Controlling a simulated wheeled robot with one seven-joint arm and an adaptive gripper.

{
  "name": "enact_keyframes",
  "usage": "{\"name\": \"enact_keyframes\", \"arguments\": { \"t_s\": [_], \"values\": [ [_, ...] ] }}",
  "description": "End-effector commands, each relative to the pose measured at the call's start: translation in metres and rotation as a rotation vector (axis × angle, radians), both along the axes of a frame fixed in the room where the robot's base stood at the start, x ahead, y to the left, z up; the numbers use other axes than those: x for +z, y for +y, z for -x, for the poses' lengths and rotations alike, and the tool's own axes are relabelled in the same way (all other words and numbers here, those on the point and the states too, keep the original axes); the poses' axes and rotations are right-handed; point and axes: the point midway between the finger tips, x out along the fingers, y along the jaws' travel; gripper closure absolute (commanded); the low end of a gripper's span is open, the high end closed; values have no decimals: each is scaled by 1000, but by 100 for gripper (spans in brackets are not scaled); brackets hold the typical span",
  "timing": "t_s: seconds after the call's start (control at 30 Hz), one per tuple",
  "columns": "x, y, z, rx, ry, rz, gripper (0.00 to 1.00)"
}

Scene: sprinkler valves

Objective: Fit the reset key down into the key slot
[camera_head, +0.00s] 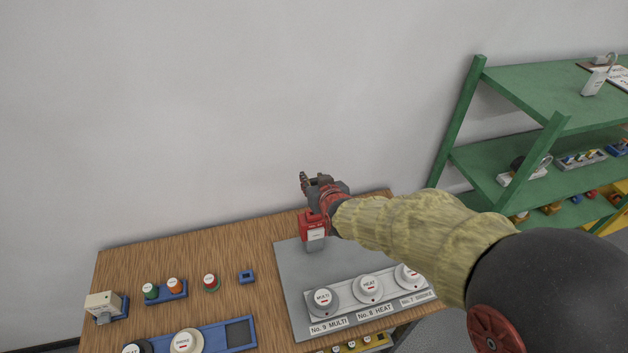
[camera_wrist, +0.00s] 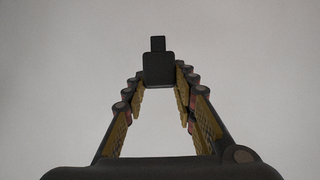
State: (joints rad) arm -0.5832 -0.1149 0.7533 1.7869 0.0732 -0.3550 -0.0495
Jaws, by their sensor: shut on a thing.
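My gripper (camera_head: 309,184) is above the back of the table, its fingers pointing left in the head view. In the wrist view its fingers (camera_wrist: 160,85) close around a dark block with a narrower tab, which I take as the reset key (camera_wrist: 158,68). The key is hardly distinguishable from the fingers in the head view. Just below my gripper, a red box with a white label and grey lower part (camera_head: 313,228) stands on the grey panel (camera_head: 290,267). No key slot is clearly readable; whether it is on this box I cannot tell.
White knobs, including MULTI (camera_head: 323,299) and HEAT (camera_head: 369,287), line the panel's front. A small blue holder with a square hole (camera_head: 247,277) is left of the panel. Several capped pieces sit further left on the wooden table (camera_head: 215,248). A green shelf (camera_head: 520,85) stands right.

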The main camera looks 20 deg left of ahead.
Motion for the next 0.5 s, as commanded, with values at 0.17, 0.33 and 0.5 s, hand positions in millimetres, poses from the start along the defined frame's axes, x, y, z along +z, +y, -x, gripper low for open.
{"name": "enact_keyframes", "arguments": {
  "t_s": [0.17,0.33,0.5],
  "values": [
    [-2,0,0,1,-1,-1,90],
    [-16,0,0,1,1,0,90],
    [-31,0,0,1,0,0,90]
  ]
}}
